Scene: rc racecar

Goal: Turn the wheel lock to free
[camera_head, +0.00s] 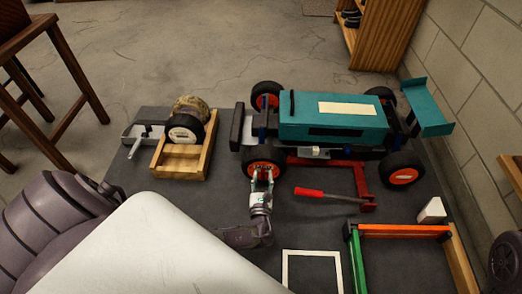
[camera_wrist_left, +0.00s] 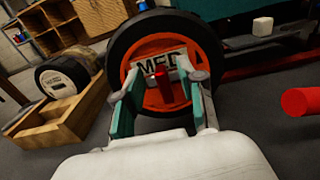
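The teal race car (camera_head: 335,118) stands on the dark mat with orange-hubbed black wheels. Its near front wheel (camera_head: 252,160) faces me; in the left wrist view the wheel (camera_wrist_left: 205,45) has an orange hub and a label that seems to read "MED". A red wheel lock (camera_wrist_left: 164,87) sticks out upright at the hub's middle. My left gripper (camera_head: 262,174) is at this wheel. In the left wrist view the gripper (camera_wrist_left: 164,95) has its teal-padded fingers apart on either side of the lock, with gaps showing. My right gripper is not in view.
A red jack with a handle (camera_head: 318,193) lies right of my left gripper. A green, orange and wood frame (camera_head: 403,231), a white block (camera_head: 432,209) and a white square outline (camera_head: 312,252) are at front right.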

